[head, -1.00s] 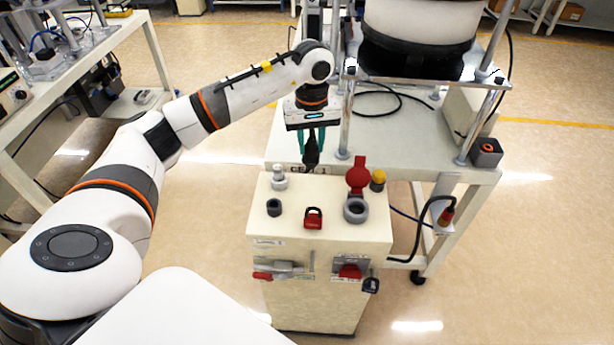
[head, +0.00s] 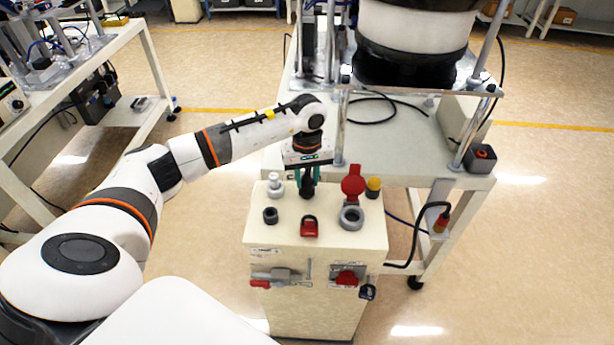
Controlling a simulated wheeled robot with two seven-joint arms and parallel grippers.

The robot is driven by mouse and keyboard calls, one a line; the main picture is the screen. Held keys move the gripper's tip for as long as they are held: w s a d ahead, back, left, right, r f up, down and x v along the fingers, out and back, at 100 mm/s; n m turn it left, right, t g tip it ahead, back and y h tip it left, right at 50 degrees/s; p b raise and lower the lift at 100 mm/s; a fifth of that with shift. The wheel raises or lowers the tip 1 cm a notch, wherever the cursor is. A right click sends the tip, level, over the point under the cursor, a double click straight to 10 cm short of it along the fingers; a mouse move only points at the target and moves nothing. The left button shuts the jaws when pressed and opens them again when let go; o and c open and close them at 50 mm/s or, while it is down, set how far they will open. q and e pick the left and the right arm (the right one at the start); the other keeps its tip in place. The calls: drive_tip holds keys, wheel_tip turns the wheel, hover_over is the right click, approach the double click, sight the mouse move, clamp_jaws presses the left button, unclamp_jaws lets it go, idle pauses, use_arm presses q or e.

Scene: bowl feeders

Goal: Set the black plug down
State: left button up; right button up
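The black plug (head: 307,189) is between the teal fingers of my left gripper (head: 307,180), at the back of the cream control box's top (head: 270,233). The fingers appear shut on it, one on each side. The plug looks upright and its lower end is at or just over the box top; I cannot tell whether it touches. The gripper body hides its upper part. My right gripper is not in view.
On the box top are a grey-white knob (head: 275,186), a black ring (head: 270,215), a red padlock (head: 310,226), a grey socket (head: 351,217) with its red cap (head: 353,182) raised, and a yellow-topped button (head: 373,187). A feeder table (head: 400,150) stands behind.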

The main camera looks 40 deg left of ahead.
use_arm(q)
drive_tip(key=o, duration=0.4)
drive_tip(key=shift+o, duration=0.2)
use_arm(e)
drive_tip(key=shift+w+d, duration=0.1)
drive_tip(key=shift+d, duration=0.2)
use_arm(q)
drive_tip(key=shift+r+p, duration=0.25)
drive_tip(key=shift+p, duration=0.15)
wheel_tip(320, 180, up, 12)
drive_tip(key=b, duration=0.2)
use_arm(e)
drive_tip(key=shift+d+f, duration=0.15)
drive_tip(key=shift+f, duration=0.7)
use_arm(q)
drive_tip(key=shift+f, duration=0.15)
drive_tip(key=shift+s, duration=0.1)
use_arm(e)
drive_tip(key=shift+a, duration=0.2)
